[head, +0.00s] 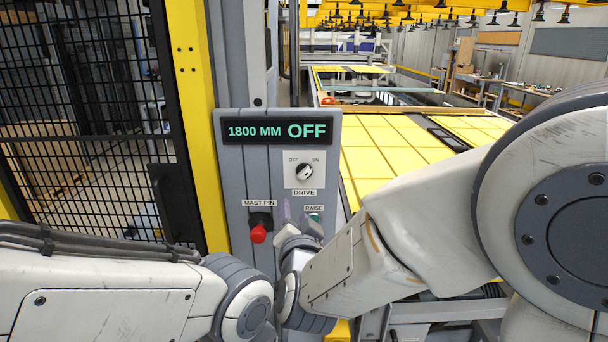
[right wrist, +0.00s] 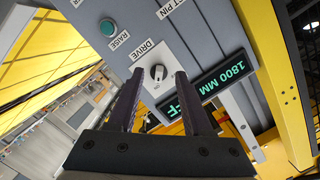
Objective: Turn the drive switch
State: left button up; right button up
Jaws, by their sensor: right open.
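On the grey panel (head: 232,190), a red mast pin knob (head: 258,233) sits left of my right gripper. The green raise button (right wrist: 108,27) is close by. A yellow post (head: 193,100) and black mesh fence stand left; yellow panels (head: 395,150) lie behind at right.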

aim_at(304, 176)
jog(key=shift+m+t+h, duration=0.7)
jog(key=shift+m+h, duration=0.1)
jog(key=shift+h, duration=0.1)
jog(key=w+p, duration=0.1)
jog(key=w, duration=0.2)
jog(key=w+d+r+p, duration=0.1)
jog(key=w+p, duration=0.1)
jog(key=w, duration=0.1)
jog(key=w+r+p, duration=0.1)
jog(key=w+p, duration=0.1)
jog(key=w, duration=0.2)
jog(key=shift+w+d+r, duration=0.1)
jog(key=shift+d+r, duration=0.1)
jog(key=shift+d, duration=0.2)
jog(key=shift+w+f, duration=0.1)
jog(key=shift+w, duration=0.3)
grip_shut()
